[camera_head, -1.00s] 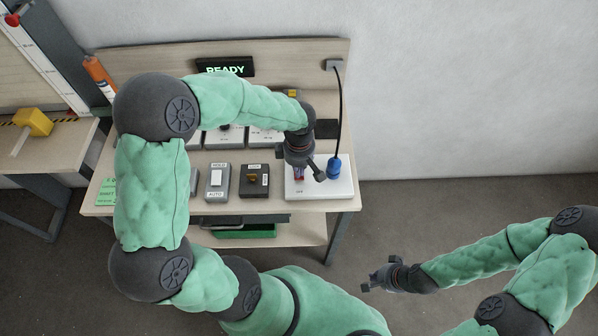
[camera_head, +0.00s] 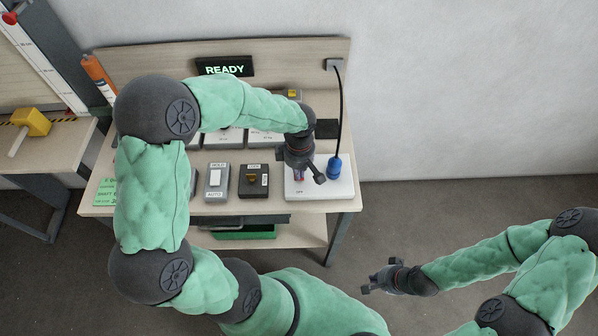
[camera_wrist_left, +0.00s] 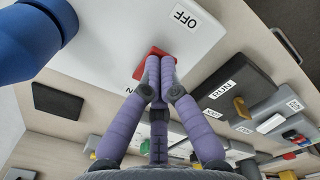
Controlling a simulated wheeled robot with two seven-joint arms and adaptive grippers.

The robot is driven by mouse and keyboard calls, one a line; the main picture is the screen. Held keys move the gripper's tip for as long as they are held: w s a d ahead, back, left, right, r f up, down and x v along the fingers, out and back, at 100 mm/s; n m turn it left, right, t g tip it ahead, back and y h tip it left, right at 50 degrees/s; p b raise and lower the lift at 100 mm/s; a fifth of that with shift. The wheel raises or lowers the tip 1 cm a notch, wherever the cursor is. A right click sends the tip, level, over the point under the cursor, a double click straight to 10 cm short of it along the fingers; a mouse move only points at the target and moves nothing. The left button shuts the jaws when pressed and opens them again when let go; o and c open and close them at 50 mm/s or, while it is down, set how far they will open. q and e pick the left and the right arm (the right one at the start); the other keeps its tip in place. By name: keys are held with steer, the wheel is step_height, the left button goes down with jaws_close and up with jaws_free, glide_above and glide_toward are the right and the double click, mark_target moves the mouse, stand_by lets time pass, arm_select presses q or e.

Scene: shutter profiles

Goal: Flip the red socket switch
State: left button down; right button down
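The red socket switch (camera_wrist_left: 152,62) is a small red rocker on the white socket block (camera_wrist_left: 95,45), seen in the left wrist view beside an "OFF" label. In the head view the white socket block (camera_head: 338,188) lies at the right end of the bench, and the switch is mostly hidden by my left gripper. My left gripper (camera_head: 301,178) is over the block, and in the wrist view its two purple fingertips (camera_wrist_left: 160,62) are together at the switch, seeming to touch it. Nothing is held between them. My right gripper (camera_head: 368,284) is away from the bench, over the floor; its fingers are too small to judge.
A blue plug (camera_head: 334,167) with a black cable stands in the block, close right of my left gripper. A dark switch box (camera_head: 254,186) and a grey HOLD/AUTO box (camera_head: 216,190) are to the left. A READY display (camera_head: 225,68) is at the back.

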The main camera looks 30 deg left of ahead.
arm_select(q)
steer(key=shift+f, duration=0.25)
steer(key=shift+r+p, duration=2)
steer(key=shift+r, duration=1.55)
